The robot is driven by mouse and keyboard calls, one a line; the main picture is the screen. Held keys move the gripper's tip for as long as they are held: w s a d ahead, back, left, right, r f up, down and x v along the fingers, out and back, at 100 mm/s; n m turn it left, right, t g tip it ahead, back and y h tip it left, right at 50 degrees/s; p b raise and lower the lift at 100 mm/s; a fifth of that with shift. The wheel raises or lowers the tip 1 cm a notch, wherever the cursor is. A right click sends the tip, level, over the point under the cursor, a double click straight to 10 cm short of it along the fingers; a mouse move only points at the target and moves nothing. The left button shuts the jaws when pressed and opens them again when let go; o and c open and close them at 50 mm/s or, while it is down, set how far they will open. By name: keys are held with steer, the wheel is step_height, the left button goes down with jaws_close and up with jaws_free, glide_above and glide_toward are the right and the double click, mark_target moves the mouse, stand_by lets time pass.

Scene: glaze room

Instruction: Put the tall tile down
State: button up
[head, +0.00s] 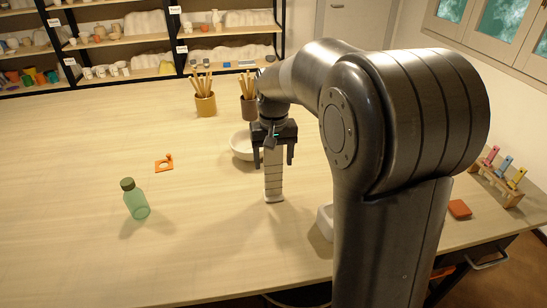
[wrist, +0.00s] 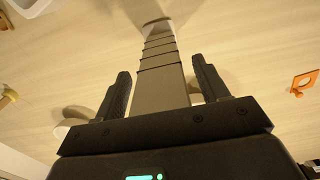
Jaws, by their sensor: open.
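The tall tile (head: 274,180) is a narrow, pale grey piece with thin dark bands across it. It stands upright on the table (head: 90,200) with a lighter foot at its lower end. My gripper (head: 274,160) is above it, pointing down and open, with one finger on each side of the tile's upper part. In the wrist view the tile (wrist: 161,70) runs between the two fingers of my gripper (wrist: 161,75), with gaps visible beside it. The tile's top is hidden by my gripper.
A white bowl (head: 241,146) stands close behind the tile. A white object (head: 325,222) is partly hidden by my arm at right. A green bottle (head: 136,200) and an orange piece (head: 164,164) stand to the left. Tool pots (head: 205,105) are behind. The table's front left is clear.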

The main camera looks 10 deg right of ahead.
step_height(320, 180, up, 11)
steer(key=shift+r, duration=0.5)
steer(key=shift+s+r, duration=0.2)
steer(key=s+d+f+t, duration=0.1)
steer(key=s+f+t, duration=0.1)
steer(key=s, duration=1)
steer(key=s+d+f+t, duration=0.2)
steer(key=s+f, duration=0.3)
steer(key=s, duration=0.7)
steer(key=shift+s+d+t, duration=0.25)
steer(key=shift+s+t, duration=0.05)
steer(key=shift+t, duration=0.5)
